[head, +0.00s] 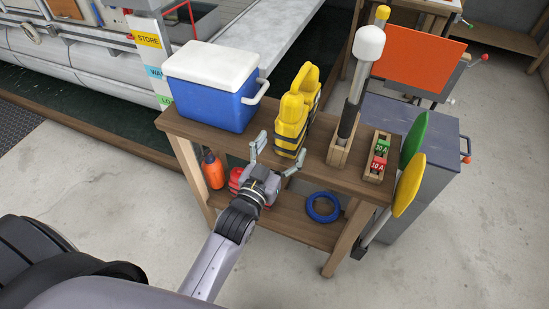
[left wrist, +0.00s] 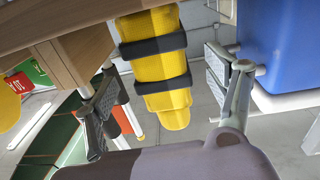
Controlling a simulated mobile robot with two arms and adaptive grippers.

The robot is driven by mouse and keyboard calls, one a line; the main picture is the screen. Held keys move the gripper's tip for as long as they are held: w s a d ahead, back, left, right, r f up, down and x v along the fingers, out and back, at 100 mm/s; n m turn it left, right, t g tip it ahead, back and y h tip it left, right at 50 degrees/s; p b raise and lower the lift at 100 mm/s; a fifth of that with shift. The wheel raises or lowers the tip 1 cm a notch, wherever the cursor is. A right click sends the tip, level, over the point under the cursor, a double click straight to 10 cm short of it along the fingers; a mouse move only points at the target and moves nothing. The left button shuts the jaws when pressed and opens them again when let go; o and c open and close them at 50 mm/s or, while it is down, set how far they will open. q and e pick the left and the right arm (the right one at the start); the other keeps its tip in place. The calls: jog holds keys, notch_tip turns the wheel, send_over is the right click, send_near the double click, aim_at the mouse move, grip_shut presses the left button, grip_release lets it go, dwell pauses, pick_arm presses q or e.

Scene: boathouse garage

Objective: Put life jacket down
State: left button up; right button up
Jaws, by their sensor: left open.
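The yellow life jacket (head: 292,122) with black straps stands upright on the wooden bench top, between the cooler and a wooden block. It also shows in the left wrist view (left wrist: 160,70), between the two spread fingers. My left gripper (head: 279,153) is open at the bench's front edge, just in front of the jacket's lower part. In the left wrist view the fingers of my left gripper (left wrist: 168,95) stand apart on either side of the jacket, with visible gaps. My right gripper is not in view.
A blue cooler (head: 211,100) with a white lid stands left of the jacket. A wooden block (head: 338,152) holding a white-topped pole and a fuse holder (head: 378,158) stand to the right. The lower shelf holds an orange bottle (head: 213,171) and a blue ring (head: 323,208).

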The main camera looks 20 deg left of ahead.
pick_arm(q)
jog(key=shift+s+a, duration=0.2)
jog(key=shift+s, duration=1.85)
jog(key=s+f+g, duration=0.3)
jog(key=f, duration=0.8)
jog(key=s+d+f+m+g, duration=0.1)
jog(key=s+f+g, duration=0.1)
jog(key=f, duration=0.8)
jog(key=s+f+g, duration=0.3)
jog(key=f, duration=0.8)
jog(key=s+a+f+g, duration=0.2)
jog(key=s+f+g, duration=0.1)
jog(key=s+f, duration=0.4)
jog(key=s+a+f+g, duration=0.3)
jog(key=s+f, duration=0.5)
jog(key=s, duration=0.5)
jog(key=s+a+f+g+y, duration=0.1)
jog(key=s+a+f+g, duration=0.2)
jog(key=s+f, duration=0.4)
jog(key=s, duration=0.4)
jog(key=shift+f, duration=0.15)
jog(key=shift+c, duration=0.5)
